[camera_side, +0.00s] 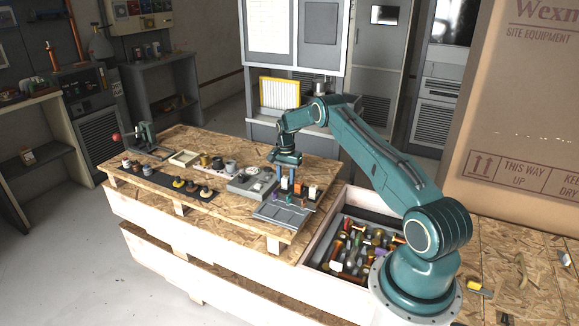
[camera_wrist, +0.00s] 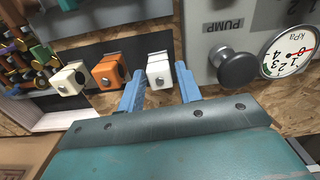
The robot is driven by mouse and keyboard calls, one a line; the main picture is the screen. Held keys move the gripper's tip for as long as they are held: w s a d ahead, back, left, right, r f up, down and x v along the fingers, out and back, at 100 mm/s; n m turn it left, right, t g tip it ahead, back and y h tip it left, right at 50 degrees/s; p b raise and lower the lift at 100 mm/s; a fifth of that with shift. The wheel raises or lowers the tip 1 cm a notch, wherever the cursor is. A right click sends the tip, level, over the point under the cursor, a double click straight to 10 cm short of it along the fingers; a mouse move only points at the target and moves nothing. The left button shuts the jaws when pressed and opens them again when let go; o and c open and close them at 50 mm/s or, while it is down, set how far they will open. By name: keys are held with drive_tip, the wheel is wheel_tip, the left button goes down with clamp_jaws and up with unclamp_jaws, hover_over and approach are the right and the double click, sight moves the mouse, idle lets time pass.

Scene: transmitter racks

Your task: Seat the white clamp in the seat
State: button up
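In the wrist view a white clamp (camera_wrist: 158,70), a block with a round hole in its face, stands at a dark strip. It shows between the two blue fingers of my gripper (camera_wrist: 160,80), which are spread apart. I cannot tell how deep the clamp is between them. An orange clamp (camera_wrist: 110,73) and a cream clamp (camera_wrist: 68,78) stand to its left. In the side view my gripper (camera_side: 290,184) points down over the clamps beside a grey slotted board (camera_side: 282,214). The white clamp is hard to make out there. I cannot tell which part is the seat.
A grey panel with a PUMP label, black knob (camera_wrist: 237,68) and gauge (camera_wrist: 288,52) lies close to the right of the fingers. A bin (camera_side: 316,250) of mixed parts is at the front right. A shallow tray (camera_side: 184,158) and dark strip of knobs (camera_side: 170,184) lie left.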

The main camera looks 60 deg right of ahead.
sight(286, 177)
drive_tip(key=shift+f, duration=0.55)
drive_tip(key=shift+c, duration=0.2)
clamp_jaws()
drive_tip(key=shift+r, duration=0.1)
wheel_tip(286, 177, up, 20)
idle(0.6)
idle(0.5)
